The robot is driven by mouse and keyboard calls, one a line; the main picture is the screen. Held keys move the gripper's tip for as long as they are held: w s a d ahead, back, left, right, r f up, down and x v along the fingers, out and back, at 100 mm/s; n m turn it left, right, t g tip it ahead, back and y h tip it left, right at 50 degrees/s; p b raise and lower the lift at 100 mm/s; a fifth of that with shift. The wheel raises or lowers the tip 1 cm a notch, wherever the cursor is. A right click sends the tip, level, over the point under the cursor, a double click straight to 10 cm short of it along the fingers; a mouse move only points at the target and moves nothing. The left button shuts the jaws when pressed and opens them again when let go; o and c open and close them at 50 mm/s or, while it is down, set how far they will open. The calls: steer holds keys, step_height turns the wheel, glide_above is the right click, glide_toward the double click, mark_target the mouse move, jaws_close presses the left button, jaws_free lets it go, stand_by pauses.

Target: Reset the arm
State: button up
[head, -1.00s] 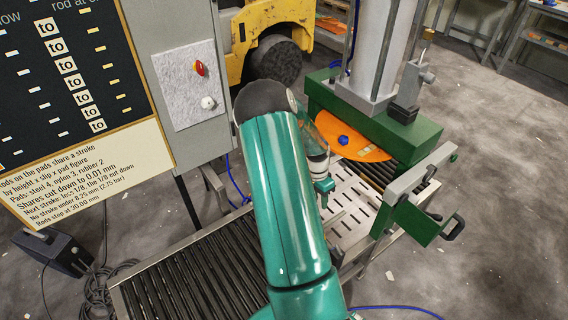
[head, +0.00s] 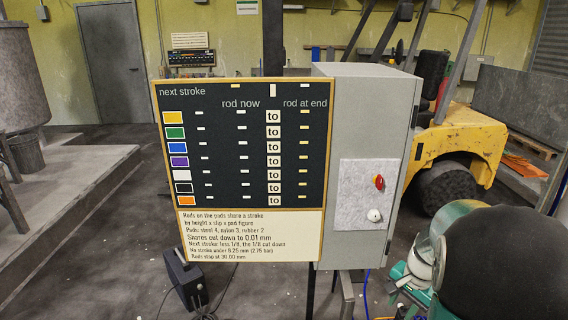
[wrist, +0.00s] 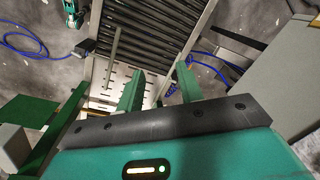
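My gripper (wrist: 158,68) shows in the wrist view with its two green fingers spread apart and nothing between them. It points toward a slotted metal plate (wrist: 112,82) and the dark roller conveyor (wrist: 146,32). I cannot tell how far above them it is. In the head view my arm is at the lower right, and its dark joint is close to the camera. The fingers cannot be made out there.
A board (head: 244,150) with coloured squares and text stands mid-view beside a grey cabinet (head: 372,130) with a red knob (head: 379,182). A yellow vehicle (head: 470,145) is behind at right. A blue cable (wrist: 25,42) lies on the floor. Open floor shows left of the board.

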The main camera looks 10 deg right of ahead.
steer(key=s+a+r+n+t, duration=0.1)
steer(key=s+a+r+n, duration=0.15)
steer(key=a+r, duration=0.4)
steer(key=s+a+r+n+t, duration=0.1)
steer(key=a+r+n, duration=0.35)
steer(key=a, duration=0.25)
steer(key=s+a+r+n+t, duration=0.2)
steer(key=s+a+r+n, duration=0.3)
steer(key=s+a, duration=0.3)
steer(key=shift+s+a+r+h, duration=0.35)
steer(key=shift+s+r, duration=0.25)
steer(key=shift+s, duration=0.35)
steer(key=shift+d, duration=0.2)
